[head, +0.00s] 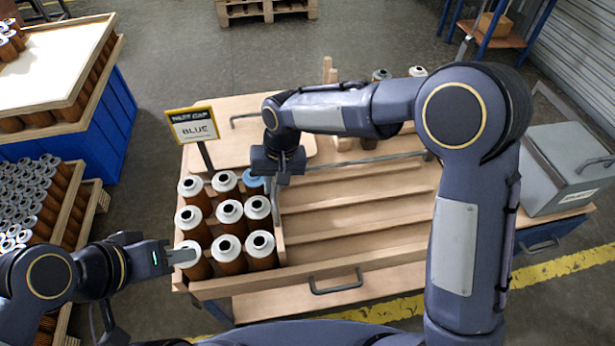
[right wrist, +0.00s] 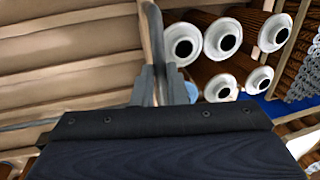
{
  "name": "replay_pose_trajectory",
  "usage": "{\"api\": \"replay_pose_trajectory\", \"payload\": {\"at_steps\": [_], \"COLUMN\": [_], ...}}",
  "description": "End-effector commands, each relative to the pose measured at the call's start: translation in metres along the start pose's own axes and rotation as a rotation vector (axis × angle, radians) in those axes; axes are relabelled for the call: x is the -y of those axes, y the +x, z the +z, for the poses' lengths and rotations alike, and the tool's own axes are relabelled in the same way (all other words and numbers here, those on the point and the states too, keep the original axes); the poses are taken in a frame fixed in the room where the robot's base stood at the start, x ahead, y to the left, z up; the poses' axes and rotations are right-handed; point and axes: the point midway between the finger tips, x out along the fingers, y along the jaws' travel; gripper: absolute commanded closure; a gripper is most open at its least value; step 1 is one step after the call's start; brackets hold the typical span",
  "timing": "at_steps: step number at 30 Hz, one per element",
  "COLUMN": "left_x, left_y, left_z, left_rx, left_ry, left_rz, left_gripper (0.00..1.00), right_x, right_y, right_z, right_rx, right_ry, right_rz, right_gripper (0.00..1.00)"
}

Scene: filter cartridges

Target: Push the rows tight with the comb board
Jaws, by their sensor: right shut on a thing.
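Brown filter cartridges with white ring caps (head: 229,211) stand upright in close rows in the left part of the wooden tray (head: 318,282). One cartridge at the back right of the group has a blue cap (head: 253,178), partly hidden by my right gripper. My right gripper (head: 273,188) points down and is shut on a thin wooden board, which I take as the comb board (head: 281,226). The board stands along the right side of the cartridges and shows between the fingers in the right wrist view (right wrist: 155,35). My left gripper (head: 182,257) is at the front-left cartridge; its finger opening is unclear.
Empty wooden slats (head: 350,215) fill the tray right of the board. A grey box (head: 570,165) sits at the right. More cartridges (head: 375,76) stand behind my right arm. Crates of cartridges (head: 60,85) are at the left.

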Motion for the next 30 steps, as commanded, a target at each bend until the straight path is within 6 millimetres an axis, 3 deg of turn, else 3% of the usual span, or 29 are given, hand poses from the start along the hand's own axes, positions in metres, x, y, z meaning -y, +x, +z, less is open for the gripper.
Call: {"api": "replay_pose_trajectory", "payload": {"at_steps": [3, 7, 21, 22, 26, 30], "left_x": [0.0, 0.0, 0.0, 0.0, 0.0, 0.0], "left_y": [0.0, 0.0, 0.0, 0.0, 0.0, 0.0], "left_z": [0.0, 0.0, 0.0, 0.0, 0.0, 0.0], "left_rx": [0.0, 0.0, 0.0, 0.0, 0.0, 0.0], "left_ry": [0.0, 0.0, 0.0, 0.0, 0.0, 0.0], "left_rz": [0.0, 0.0, 0.0, 0.0, 0.0, 0.0], "left_gripper": [0.64, 0.64, 0.64, 0.64, 0.64, 0.64], "right_x": [0.02, 0.031, 0.037, 0.037, 0.036, 0.036], "right_y": [0.004, 0.006, 0.007, 0.007, 0.007, 0.007], "right_z": [0.001, 0.001, 0.0, 0.0, 0.0, 0.0], "right_rx": [0.002, 0.001, 0.0, 0.0, 0.0, 0.0], "right_ry": [-0.003, -0.002, 0.0, 0.0, 0.0, 0.0], "right_rz": [-0.001, -0.001, -0.003, -0.003, -0.002, -0.001], "right_gripper": [1.0, 1.0, 1.0, 0.85, 0.68, 0.66]}}
